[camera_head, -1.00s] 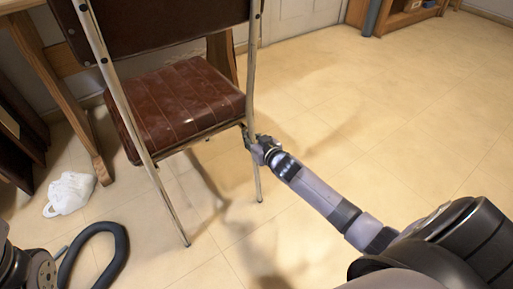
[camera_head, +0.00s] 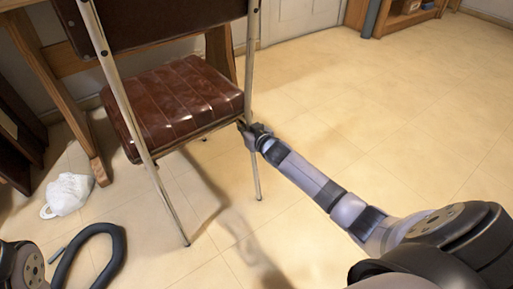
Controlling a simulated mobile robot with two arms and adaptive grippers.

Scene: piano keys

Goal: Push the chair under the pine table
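The chair (camera_head: 172,102) has a brown padded seat, a dark brown backrest and thin metal legs. It stands upright with its back toward me. The pine table (camera_head: 53,100) shows at the upper left as wooden legs and a rail; the chair's far side overlaps it in the picture. My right gripper (camera_head: 246,128) is at the chair's right rear leg, by the seat's near right corner. It is small and dark there, and I cannot tell whether its fingers are shut on the leg. My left gripper is out of view; only part of my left arm shows at the lower left.
A white bag-like item (camera_head: 68,194) lies on the floor left of the chair. Dark wooden furniture (camera_head: 18,140) stands at the left edge. A wooden shelf unit (camera_head: 400,14) is at the top right. The tiled floor to the right is clear.

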